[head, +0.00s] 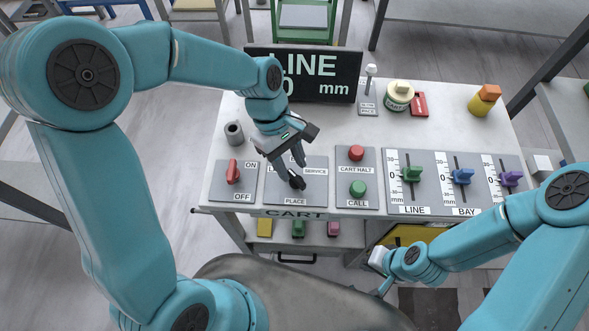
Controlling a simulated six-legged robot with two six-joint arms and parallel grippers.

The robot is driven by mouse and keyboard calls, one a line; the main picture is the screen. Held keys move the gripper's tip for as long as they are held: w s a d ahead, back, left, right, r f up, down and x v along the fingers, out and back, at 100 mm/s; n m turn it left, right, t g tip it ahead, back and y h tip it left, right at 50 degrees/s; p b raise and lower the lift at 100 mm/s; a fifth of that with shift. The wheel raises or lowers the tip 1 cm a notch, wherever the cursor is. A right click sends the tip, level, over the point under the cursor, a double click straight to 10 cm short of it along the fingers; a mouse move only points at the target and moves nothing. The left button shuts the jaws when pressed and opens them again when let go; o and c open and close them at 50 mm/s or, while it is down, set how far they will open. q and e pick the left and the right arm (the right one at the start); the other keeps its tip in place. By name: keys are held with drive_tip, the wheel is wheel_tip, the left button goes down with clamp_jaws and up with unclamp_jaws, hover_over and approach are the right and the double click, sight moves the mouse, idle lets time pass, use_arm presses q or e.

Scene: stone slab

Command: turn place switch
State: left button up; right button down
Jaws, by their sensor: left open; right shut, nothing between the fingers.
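The place switch is a black rotary knob (297,182) on a grey plate (312,192) marked SERVICE and PLACE, on the white console table. My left gripper (288,160) is open and points down just above the knob; its fingers partly cover the plate and its lettering. Whether a finger touches the knob I cannot tell. My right gripper (382,288) is shut and empty, low in front of the table's front edge, well away from the switch.
A red ON/OFF switch (233,172) stands left of the plate. Red (356,153) and green (358,188) buttons stand right of it. Beyond are green (411,173), blue (462,176) and purple (511,178) sliders. A black LINE display (325,75) stands behind.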

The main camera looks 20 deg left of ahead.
sight(296, 177)
use_arm(q)
drive_tip(key=x, duration=0.2)
drive_tip(key=shift+w+d+f, duration=0.1)
drive_tip(key=shift+w+f, duration=0.1)
drive_tip(key=shift+f, duration=0.15)
drive_tip(key=shift+d+f, duration=0.1)
drive_tip(key=shift+f, duration=0.2)
drive_tip(key=shift+s+d+f, duration=0.1)
drive_tip(key=shift+s, duration=0.15)
drive_tip(key=shift+w, duration=0.1)
drive_tip(key=shift+c, duration=0.3)
clamp_jaws()
